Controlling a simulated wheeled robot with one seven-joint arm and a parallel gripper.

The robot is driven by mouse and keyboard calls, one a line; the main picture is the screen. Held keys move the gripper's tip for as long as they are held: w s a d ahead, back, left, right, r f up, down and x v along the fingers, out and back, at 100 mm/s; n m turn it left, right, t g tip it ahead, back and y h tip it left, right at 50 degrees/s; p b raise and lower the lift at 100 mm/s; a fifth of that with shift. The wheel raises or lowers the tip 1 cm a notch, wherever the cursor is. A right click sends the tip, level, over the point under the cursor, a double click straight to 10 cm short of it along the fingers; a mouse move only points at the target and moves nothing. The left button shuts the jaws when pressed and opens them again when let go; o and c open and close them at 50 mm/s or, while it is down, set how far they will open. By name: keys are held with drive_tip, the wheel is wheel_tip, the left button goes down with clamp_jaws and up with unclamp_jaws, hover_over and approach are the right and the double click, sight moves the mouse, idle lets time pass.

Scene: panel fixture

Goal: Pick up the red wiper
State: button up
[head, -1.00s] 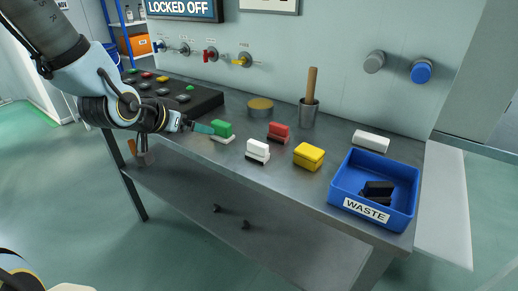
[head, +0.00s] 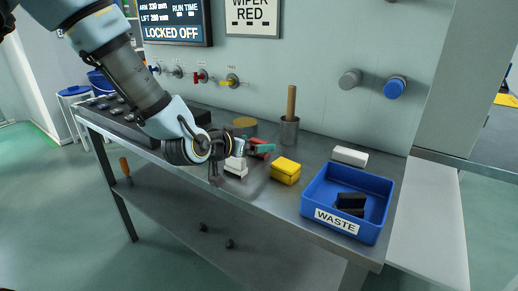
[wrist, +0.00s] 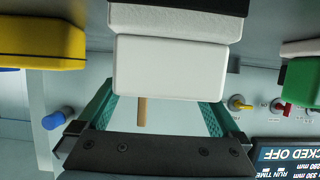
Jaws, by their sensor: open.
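The red wiper (head: 263,155) stands on the bench in the head view, partly covered by my gripper (head: 261,147). My gripper is open, with its teal fingers at the red wiper; I cannot tell whether they touch it. The white wiper (head: 236,166) stands just in front, beside my wrist. In the wrist view, which is upside down, the white wiper (wrist: 178,68) fills the middle near my open fingers (wrist: 158,108), and the red wiper does not show there.
The yellow wiper (head: 286,170) stands to the right, then the blue WASTE bin (head: 315,200) holding black pieces. A metal cup (head: 289,133) with a wooden handle stands behind. The green wiper (wrist: 302,82) shows in the wrist view. A wall sign (head: 252,14) reads WIPER RED.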

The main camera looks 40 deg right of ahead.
drive_tip(key=shift+x, duration=1.35)
drive_tip(key=shift+c, duration=0.2)
drive_tip(key=c, duration=1.4)
